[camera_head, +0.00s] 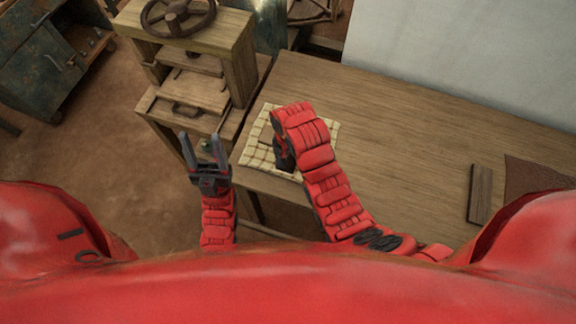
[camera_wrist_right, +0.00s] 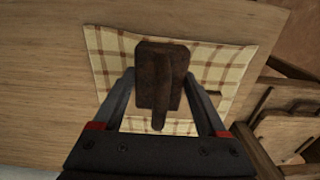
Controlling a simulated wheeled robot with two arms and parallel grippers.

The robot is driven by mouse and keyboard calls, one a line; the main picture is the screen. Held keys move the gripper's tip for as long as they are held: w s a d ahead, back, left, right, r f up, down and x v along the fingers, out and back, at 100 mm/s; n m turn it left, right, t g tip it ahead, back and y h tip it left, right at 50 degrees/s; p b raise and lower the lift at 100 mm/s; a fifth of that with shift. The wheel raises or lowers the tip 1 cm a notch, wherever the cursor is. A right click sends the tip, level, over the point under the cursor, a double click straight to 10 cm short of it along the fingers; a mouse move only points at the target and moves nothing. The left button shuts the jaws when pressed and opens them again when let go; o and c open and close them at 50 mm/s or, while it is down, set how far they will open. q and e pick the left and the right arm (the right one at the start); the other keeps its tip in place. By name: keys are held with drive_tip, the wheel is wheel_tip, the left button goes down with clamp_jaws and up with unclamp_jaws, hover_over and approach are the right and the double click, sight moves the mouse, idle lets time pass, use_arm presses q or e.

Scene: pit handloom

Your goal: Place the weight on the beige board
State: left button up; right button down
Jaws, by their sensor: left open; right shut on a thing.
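In the right wrist view a dark rusty weight (camera_wrist_right: 160,62) with a bar-like handle is between the fingers of my right gripper (camera_wrist_right: 160,90), which is shut on it. Beneath it lies a cream checked cloth (camera_wrist_right: 222,62). I cannot tell whether the weight touches the board. In the head view the cloth (camera_head: 258,157) lies on the table's left end, and my right wrist hides the weight. My left gripper (camera_head: 201,145) is open and empty, left of the cloth.
The wooden table (camera_head: 400,130) has clear room right of the cloth. A dark wooden bar (camera_head: 480,194) and a brown sheet (camera_head: 535,176) lie at its right. A wooden press with a handwheel (camera_head: 180,16) stands at the left, close to my left gripper.

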drive_tip(key=w+b, duration=0.2)
drive_tip(key=w, duration=0.1)
drive_tip(key=w+b, duration=0.2)
drive_tip(key=w, duration=0.1)
drive_tip(key=w+f+b, duration=0.1)
drive_tip(key=w+b, duration=0.1)
drive_tip(key=w, duration=0.1)
drive_tip(key=shift+w+d, duration=0.15)
drive_tip(key=shift+d, duration=0.1)
drive_tip(key=shift+w, duration=0.45)
drive_tip(key=shift+f, duration=0.25)
wheel_tip(320, 180, down, 2)
drive_tip(key=shift+f+p, duration=0.15)
drive_tip(key=shift+p, duration=0.75)
drive_tip(key=shift+w+f, duration=0.1)
drive_tip(key=shift+f, duration=0.15)
